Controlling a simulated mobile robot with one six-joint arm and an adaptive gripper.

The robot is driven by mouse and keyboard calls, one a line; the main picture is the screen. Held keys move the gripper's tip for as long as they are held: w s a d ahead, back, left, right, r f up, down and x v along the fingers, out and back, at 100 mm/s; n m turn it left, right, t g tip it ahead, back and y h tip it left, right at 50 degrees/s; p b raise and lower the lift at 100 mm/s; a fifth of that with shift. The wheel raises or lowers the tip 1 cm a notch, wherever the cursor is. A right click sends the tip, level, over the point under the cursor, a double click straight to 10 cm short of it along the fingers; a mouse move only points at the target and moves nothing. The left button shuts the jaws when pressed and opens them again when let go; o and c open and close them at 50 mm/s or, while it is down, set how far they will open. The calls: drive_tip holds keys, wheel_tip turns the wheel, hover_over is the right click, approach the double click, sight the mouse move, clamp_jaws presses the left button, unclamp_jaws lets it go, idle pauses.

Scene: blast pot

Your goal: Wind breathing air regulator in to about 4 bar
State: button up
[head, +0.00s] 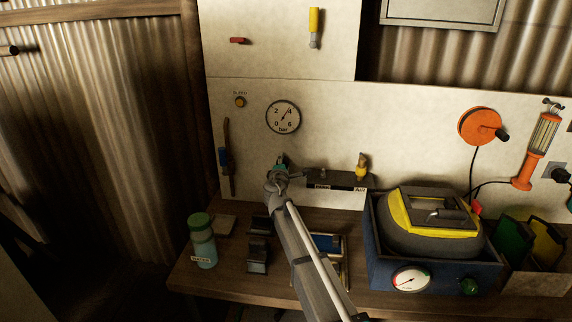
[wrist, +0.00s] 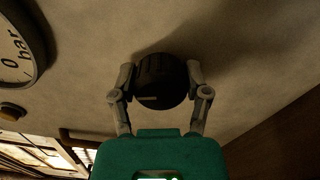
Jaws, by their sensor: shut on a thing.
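In the wrist view, a round black ridged knob (wrist: 160,78) on the pale panel sits between the two fingers of my gripper (wrist: 160,84). The fingers are shut on its sides. A short pale mark shows on the knob's face. In the head view, my gripper (head: 280,163) is at the panel below the round bar gauge (head: 283,117), and my wrist hides the knob. The gauge is marked 0, 2, 4 and 6. Its needle leans up and right, between 2 and 4; the exact reading is too small to tell. In the wrist view the gauge (wrist: 16,48) is cut off.
A dark manifold (head: 335,179) with a yellow fitting (head: 361,167) is right of my gripper. A bleed button (head: 240,102) is left of the gauge. A green-lidded bottle (head: 203,246) stands on the bench (head: 220,286), and a blue crate (head: 372,245) holds a yellow-grey case (head: 431,222).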

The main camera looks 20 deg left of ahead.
drive_tip(key=shift+w+m, duration=0.1)
drive_tip(key=shift+m, duration=1.2)
drive_tip(key=o, duration=1.1)
drive_tip(key=v, duration=1.2)
drive_tip(key=shift+d, duration=0.15)
